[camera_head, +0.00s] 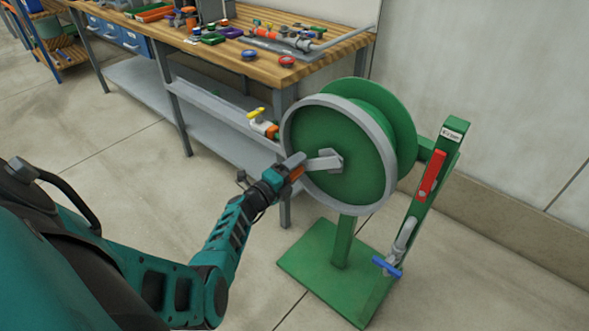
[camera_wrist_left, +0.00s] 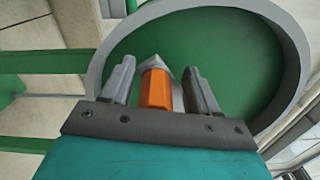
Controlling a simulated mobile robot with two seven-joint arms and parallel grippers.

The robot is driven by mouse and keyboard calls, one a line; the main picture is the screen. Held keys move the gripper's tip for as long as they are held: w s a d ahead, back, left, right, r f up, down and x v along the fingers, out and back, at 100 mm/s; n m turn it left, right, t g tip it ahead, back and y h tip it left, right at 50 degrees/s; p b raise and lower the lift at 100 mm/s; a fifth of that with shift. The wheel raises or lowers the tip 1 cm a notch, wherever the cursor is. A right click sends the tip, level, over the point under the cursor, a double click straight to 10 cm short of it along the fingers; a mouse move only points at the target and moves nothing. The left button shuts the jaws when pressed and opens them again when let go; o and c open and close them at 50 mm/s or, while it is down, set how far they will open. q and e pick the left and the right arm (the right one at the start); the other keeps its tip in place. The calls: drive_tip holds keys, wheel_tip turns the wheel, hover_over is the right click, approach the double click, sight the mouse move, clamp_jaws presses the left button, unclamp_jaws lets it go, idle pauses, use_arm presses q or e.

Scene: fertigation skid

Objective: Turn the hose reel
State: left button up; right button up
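The green hose reel (camera_head: 340,150) with a grey rim stands upright on a green post and base plate, right of centre in the head view. Its drum face and rim fill the upper wrist view (camera_wrist_left: 225,50). A grey crank arm (camera_head: 325,160) sticks out from the hub toward my left gripper (camera_head: 296,168). An orange crank handle (camera_wrist_left: 155,88) lies between the two grey fingers of my left gripper (camera_wrist_left: 160,85) in the wrist view. The fingers stand either side of it, with narrow gaps showing, so they look open around it. My right gripper is not in view.
A wooden workbench (camera_head: 345,43) with pipe fittings stands behind the reel. A yellow-handled valve (camera_head: 262,125) is beside the rim. A green post with a red lever (camera_head: 431,175) and a blue-handled valve (camera_head: 386,266) stands at right. Floor in front is clear.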

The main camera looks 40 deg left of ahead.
use_arm(q)
drive_tip(key=shift+w+r, duration=0.1)
drive_tip(key=shift+r, duration=0.1)
drive_tip(key=shift+s, duration=0.2)
drive_tip(key=s+a+p, duration=0.1)
drive_tip(key=s+p, duration=0.1)
drive_tip(key=s, duration=1)
drive_tip(key=shift+s+p, duration=0.3)
drive_tip(key=shift+p, duration=0.1)
drive_tip(key=shift+f, duration=0.1)
